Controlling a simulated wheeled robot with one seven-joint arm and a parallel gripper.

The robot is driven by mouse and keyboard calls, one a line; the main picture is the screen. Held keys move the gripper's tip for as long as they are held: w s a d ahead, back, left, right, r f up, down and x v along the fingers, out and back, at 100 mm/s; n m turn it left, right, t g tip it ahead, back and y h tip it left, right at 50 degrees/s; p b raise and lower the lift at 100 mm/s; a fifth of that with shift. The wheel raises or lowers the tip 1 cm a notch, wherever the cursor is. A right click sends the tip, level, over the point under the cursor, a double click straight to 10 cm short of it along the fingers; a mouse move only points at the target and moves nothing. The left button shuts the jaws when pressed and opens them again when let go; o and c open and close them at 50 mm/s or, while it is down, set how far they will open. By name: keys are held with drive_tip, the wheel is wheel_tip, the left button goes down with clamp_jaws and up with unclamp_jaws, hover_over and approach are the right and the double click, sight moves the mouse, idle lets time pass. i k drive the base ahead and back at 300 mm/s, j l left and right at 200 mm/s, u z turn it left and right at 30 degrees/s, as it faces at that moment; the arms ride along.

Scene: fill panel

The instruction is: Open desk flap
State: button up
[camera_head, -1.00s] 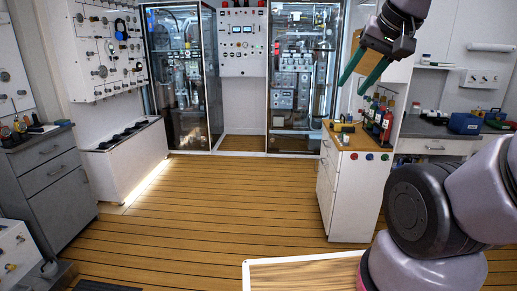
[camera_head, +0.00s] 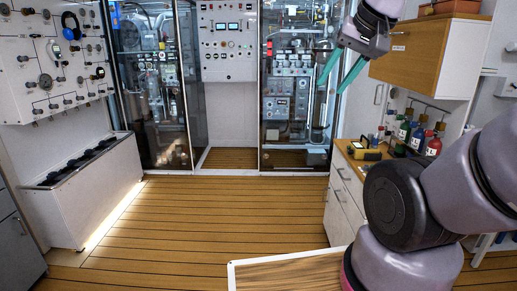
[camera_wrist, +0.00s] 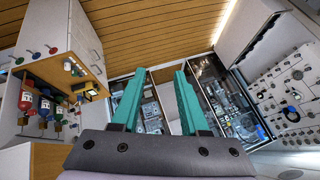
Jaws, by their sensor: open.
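My gripper (camera_head: 336,82) is open and empty, its two green fingers apart and hanging in the air at the upper right of the head view. It also shows in the wrist view (camera_wrist: 161,74), with nothing between the fingers. I cannot pick out the desk flap for certain. A wall cabinet (camera_head: 412,52) with a wooden front and a small handle is right of the gripper, apart from it. A white drawer unit (camera_head: 343,207) with a wooden top stands below. It shows at left in the wrist view (camera_wrist: 62,30).
Bottles and a yellow device (camera_head: 366,153) stand on the drawer unit. Glass-fronted equipment cabinets (camera_head: 155,90) line the back. A low white bench (camera_head: 95,195) stands left. The plank floor (camera_head: 215,220) between is clear. A white-edged wooden board (camera_head: 290,272) is in front at the bottom.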

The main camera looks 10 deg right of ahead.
sight(413, 61)
drive_tip(key=i+z, duration=0.35)
drive_tip(key=i+j+z, duration=0.25)
drive_tip(key=i+z, duration=0.15)
drive_tip(key=i+j+z, duration=0.35)
drive_tip(key=i+l, duration=0.05)
drive_tip(key=i, duration=0.05)
